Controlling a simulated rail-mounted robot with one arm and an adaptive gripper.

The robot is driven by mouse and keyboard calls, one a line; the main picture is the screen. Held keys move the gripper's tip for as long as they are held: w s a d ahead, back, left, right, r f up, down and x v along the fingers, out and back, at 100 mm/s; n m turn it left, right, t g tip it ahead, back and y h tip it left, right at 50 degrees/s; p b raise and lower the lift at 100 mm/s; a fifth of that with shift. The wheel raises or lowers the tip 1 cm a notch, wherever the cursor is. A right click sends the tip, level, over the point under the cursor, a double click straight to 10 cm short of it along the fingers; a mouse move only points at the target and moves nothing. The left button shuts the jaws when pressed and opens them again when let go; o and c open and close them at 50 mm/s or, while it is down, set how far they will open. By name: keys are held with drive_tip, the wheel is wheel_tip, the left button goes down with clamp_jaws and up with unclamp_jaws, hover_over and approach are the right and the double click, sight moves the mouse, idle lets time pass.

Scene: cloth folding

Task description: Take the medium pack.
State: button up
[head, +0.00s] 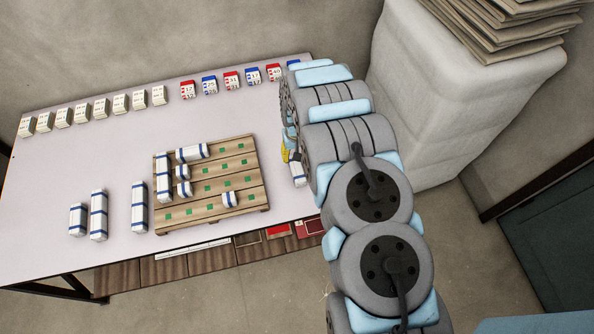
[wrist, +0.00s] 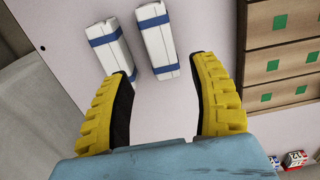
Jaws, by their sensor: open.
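Two white packs with blue bands, a left one (wrist: 108,50) and a right one (wrist: 157,40), lie side by side in the wrist view. The right one reaches slightly further up the picture; I cannot tell surely which is the medium one. My gripper (wrist: 160,72) has yellow fingers spread wide and holds nothing. The packs are beyond and around the fingertips' gap, the left one near the left fingertip. In the head view my gripper (head: 288,150) is mostly hidden by my arm, with part of a white pack (head: 298,173) showing beside it.
A wooden pallet (head: 250,183) with green squares carries several packs and also shows in the wrist view (wrist: 282,75). Packs of different lengths (head: 98,215) stand left of it. Small cream boxes (head: 100,108) and red and blue boxes (head: 231,79) line the table's (head: 60,170) back edge.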

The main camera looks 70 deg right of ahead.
sight(297, 168)
drive_tip(key=shift+f, duration=3)
drive_tip(key=shift+w+d+f, duration=0.1)
drive_tip(key=shift+d+f, duration=0.05)
drive_tip(key=shift+f, duration=2)
drive_tip(key=shift+f+b, duration=0.3)
drive_tip(key=shift+f, duration=0.2)
drive_tip(key=c, duration=1)
